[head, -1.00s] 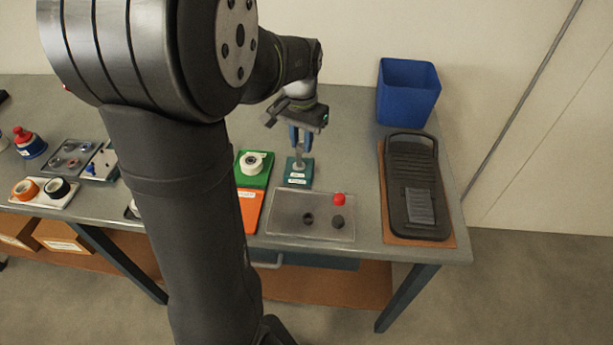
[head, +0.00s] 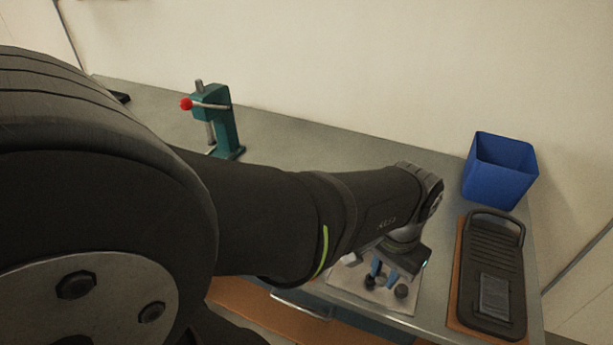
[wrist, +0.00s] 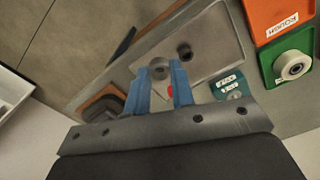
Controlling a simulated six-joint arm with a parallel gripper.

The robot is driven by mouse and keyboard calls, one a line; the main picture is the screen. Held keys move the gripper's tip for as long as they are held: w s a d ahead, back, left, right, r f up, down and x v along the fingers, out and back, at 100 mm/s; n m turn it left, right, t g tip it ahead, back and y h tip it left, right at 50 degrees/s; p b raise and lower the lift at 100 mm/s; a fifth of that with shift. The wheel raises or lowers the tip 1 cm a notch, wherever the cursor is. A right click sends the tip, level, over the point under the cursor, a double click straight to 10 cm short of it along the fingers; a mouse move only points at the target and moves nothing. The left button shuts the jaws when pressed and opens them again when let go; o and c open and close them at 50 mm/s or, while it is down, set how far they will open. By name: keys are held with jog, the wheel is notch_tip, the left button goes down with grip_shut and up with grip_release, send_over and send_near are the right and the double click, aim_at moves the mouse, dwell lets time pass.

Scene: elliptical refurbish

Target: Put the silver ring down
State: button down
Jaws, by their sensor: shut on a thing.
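My gripper (wrist: 162,75) shows in the wrist view with its two blue fingers shut on the silver ring (wrist: 159,66), a small grey ring with a dark centre at the fingertips. In the head view my gripper (head: 380,272) points down over the grey tray (head: 422,297), and the ring cannot be made out there. The tray (wrist: 222,55) also shows in the wrist view beneath the fingers. I cannot tell whether the ring touches the tray.
A dark round part (wrist: 185,52) and a red part (wrist: 171,90) are close to the fingers. A teal labelled block (wrist: 230,85) and orange (wrist: 275,20) and green bins lie to the right. The head view shows a blue bin (head: 498,170), a black slatted board (head: 492,270) and a teal press (head: 222,125).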

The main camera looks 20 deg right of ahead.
send_over(346, 272)
notch_tip(346, 272, down, 6)
jog(key=shift+r, duration=0.1)
jog(key=shift+f, duration=2)
jog(key=shift+f, duration=0.15)
jog(key=c, duration=1.5)
grip_release()
notch_tip(346, 272, up, 12)
jog(key=shift+r, duration=0.2)
jog(key=shift+f, duration=0.15)
